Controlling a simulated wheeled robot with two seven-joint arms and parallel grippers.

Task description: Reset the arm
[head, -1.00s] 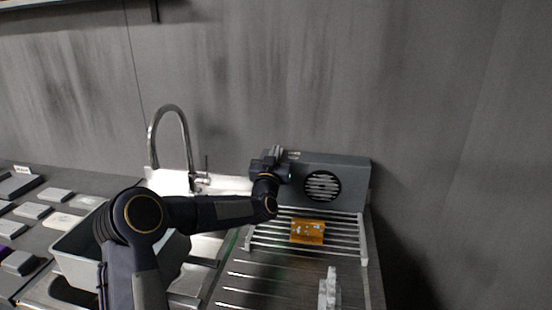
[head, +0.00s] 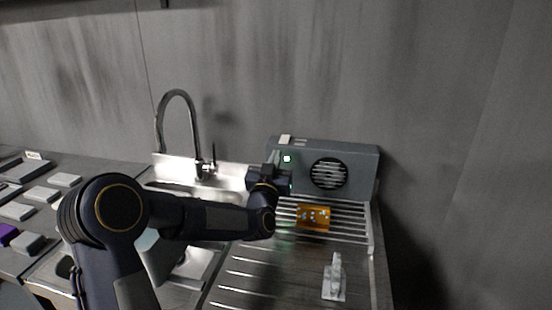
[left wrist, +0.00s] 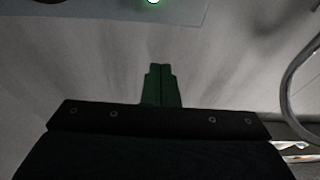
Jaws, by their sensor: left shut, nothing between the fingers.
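My left arm comes in from the left in the head view and reaches across the sink. My left gripper (head: 268,178) is in front of the left end of the grey box with a round vent (head: 347,160). In the left wrist view the two fingers (left wrist: 161,85) are together with nothing between them. The gripper's exact distance from the box cannot be told. My right gripper does not show in either view.
An orange piece (head: 313,217) lies on the metal rack (head: 348,228). A pale upright bracket (head: 334,277) stands on the ridged board. A tall curved tap (head: 177,93) rises behind the sink (head: 208,258). Grey blocks (head: 42,194) lie at left. Open air lies above the counter.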

